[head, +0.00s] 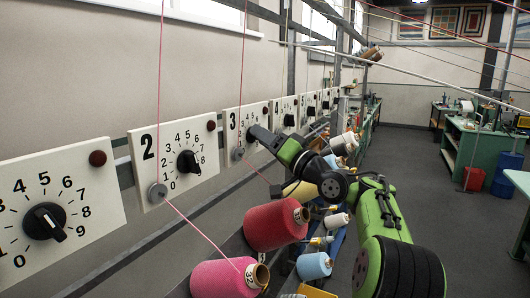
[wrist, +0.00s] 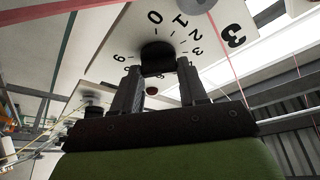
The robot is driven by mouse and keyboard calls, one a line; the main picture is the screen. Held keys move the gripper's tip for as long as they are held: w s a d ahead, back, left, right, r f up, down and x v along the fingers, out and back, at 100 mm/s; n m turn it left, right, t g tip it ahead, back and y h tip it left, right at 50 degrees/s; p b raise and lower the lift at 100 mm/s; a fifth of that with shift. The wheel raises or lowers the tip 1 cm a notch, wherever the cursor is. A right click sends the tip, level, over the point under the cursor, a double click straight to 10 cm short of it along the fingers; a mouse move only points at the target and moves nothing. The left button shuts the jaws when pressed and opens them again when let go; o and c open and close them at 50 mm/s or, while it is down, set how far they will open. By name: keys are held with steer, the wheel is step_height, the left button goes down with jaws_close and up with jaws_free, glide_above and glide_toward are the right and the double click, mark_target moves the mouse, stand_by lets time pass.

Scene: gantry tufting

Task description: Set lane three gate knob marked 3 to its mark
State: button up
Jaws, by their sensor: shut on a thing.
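The lane three panel (head: 232,119) is a white plate on the left wall with a large 3 and a ring of digits. It also shows upside down in the wrist view (wrist: 112,38). Its black gate knob (wrist: 157,54) sits between my fingertips in the wrist view, and my gripper (wrist: 160,72) is shut on it. In the head view my gripper (head: 261,136) reaches the panel from the right and hides the knob and most of the digits. The knob's pointer and the mark cannot be made out.
The panel marked 2 (head: 150,150) and another dial panel (head: 60,205) stand to the left; more panels recede beyond. Taut pink threads (head: 205,233) run near the panels. Red and pink yarn cones (head: 272,226) sit below my arm. The aisle floor (head: 420,170) on the right is clear.

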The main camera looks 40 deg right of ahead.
steer(key=shift+n+y+b, duration=0.35)
steer(key=shift+n+y, duration=0.45)
steer(key=shift+n, duration=0.75)
steer(key=shift+n+y+b, duration=0.3)
steer(key=shift+n+y, duration=0.5)
steer(key=shift+n, duration=0.75)
steer(key=shift+d, duration=0.1)
steer(key=o, duration=1.1)
steer(key=shift+c, duration=0.2)
steer(key=shift+f, duration=0.1)
steer(key=b+v, duration=0.5)
steer(key=v, duration=1)
steer(key=shift+s+f, duration=0.2)
steer(key=shift+s, duration=0.05)
